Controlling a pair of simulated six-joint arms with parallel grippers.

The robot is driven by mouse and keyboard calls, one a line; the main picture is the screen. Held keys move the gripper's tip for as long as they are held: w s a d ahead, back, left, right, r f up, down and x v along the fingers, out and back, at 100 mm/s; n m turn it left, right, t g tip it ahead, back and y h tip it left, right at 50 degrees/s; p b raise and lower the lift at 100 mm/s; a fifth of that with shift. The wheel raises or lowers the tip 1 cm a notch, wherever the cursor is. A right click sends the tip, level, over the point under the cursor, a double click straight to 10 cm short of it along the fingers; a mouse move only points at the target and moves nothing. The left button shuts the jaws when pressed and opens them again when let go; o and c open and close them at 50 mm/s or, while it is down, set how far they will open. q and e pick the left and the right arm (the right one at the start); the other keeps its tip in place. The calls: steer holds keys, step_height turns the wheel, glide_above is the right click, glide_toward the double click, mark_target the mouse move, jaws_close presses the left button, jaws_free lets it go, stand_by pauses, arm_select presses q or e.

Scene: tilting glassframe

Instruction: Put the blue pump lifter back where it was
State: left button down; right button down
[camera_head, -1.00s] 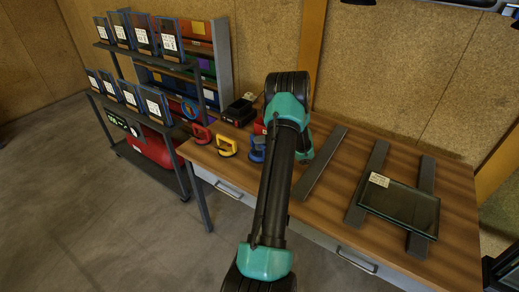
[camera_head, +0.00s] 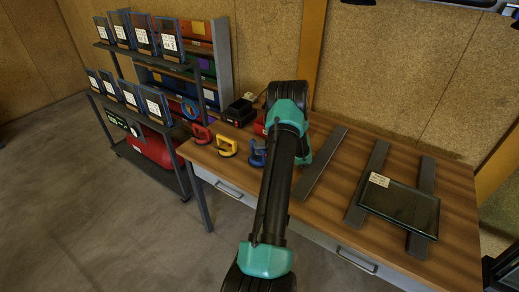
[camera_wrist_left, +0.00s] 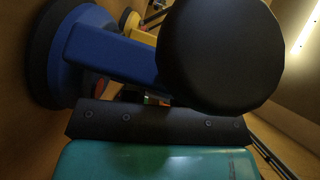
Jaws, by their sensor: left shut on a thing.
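The blue pump lifter (camera_head: 257,155) shows at the table's left part, in line with the yellow and red lifters and partly behind my left arm. In the left wrist view the blue lifter (camera_wrist_left: 110,50) is close up, its blue handle bar running behind a large black disc. My left gripper (camera_wrist_left: 155,110) is shut on it, with a dark finger plate just below the handle. In the head view my arm hides most of this gripper. I cannot tell whether the lifter touches the table. My right gripper is not in view.
A yellow lifter (camera_head: 227,147) and a red lifter (camera_head: 201,133) stand left of the blue one. A dark bar (camera_head: 320,165) lies to the right. A glass pane (camera_head: 402,207) rests on two more bars. A shelf rack (camera_head: 150,95) stands at left.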

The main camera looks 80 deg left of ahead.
arm_select(q)
steer(key=shift+f, duration=0.1)
steer(key=c, duration=0.9)
jaws_free()
steer(key=v, duration=1.2)
